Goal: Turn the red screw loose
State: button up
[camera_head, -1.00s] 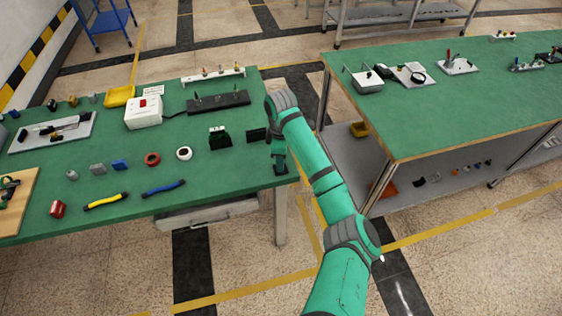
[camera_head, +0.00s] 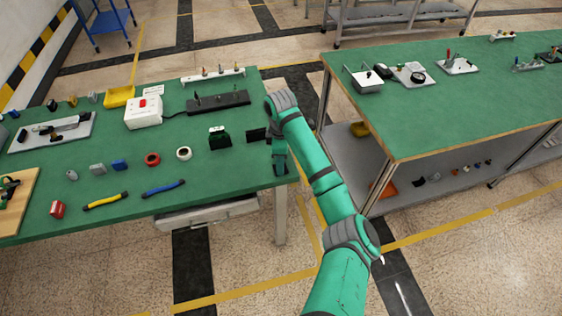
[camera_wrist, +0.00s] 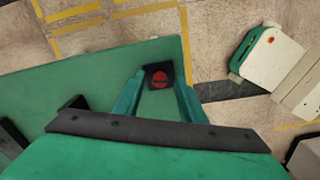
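The red screw (camera_wrist: 160,78) shows in the wrist view as a round red head with a dark mark across it. It sits on a small dark block (camera_wrist: 150,68) close to the edge of the green table (camera_wrist: 90,75). My gripper (camera_wrist: 160,82) points down at it, with one green finger on each side of the screw. The fingers stand apart; whether they touch the screw or block I cannot tell. In the head view my gripper (camera_head: 280,168) is at the right end of the left table, and the screw is hidden there.
A white box with a red button (camera_head: 143,112) and several small parts lie further left. A second green-topped table (camera_head: 440,110) stands to the right, across a floor gap.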

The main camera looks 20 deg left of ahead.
notch_tip(320, 180, up, 11)
jog(key=shift+f, duration=0.15)
dwell(0.4)
dwell(0.5)
